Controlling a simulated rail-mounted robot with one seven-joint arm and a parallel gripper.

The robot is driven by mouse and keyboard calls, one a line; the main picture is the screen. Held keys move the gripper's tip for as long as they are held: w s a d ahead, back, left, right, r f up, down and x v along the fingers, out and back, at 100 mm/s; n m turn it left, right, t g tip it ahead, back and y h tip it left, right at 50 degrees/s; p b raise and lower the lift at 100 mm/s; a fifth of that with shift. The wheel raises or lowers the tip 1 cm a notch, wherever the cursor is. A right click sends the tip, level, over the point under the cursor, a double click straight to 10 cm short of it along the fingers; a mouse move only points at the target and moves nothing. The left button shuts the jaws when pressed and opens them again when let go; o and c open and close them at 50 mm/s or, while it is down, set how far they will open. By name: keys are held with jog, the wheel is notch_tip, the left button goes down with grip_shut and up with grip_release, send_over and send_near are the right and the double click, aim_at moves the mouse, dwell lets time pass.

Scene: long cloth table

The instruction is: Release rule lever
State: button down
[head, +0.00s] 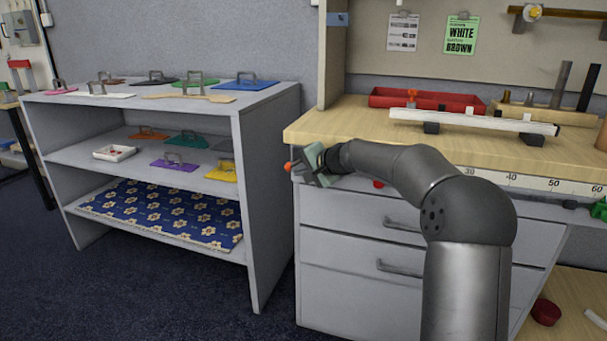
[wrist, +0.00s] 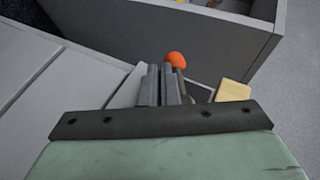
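An orange-red ball knob (head: 288,166) shows just left of my gripper (head: 310,164), near the front left corner of the wooden bench. I take it to be the lever's knob. In the wrist view the knob (wrist: 175,59) is just beyond the fingertips, slightly right of their middle. The fingers (wrist: 165,72) stand close together. A dark stem shows below the knob beside the right finger. I cannot see any part of the lever between the fingers. The white rule strip (head: 520,183) with printed numbers runs along the bench's front edge; my arm hides part of it.
A grey shelf unit (head: 262,119) with lidded pieces stands left, across a narrow gap. Grey drawers (head: 350,240) are below the bench. A red tray (head: 385,98) and a white bar (head: 470,120) lie on the bench top.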

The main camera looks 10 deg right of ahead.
jog(key=shift+a+f, duration=0.4)
jog(key=shift+a, duration=0.3)
dwell(0.4)
jog(key=shift+w, duration=0.2)
jog(key=shift+d+r, duration=0.1)
jog(key=shift+d, duration=0.1)
jog(key=s+d+f+b, duration=0.1)
jog(key=s+d+b, duration=0.1)
jog(key=s+d, duration=0.6)
jog(key=shift+s+d+f+b, duration=0.15)
jog(key=shift+s+d+b, duration=0.2)
jog(key=shift+s, duration=0.65)
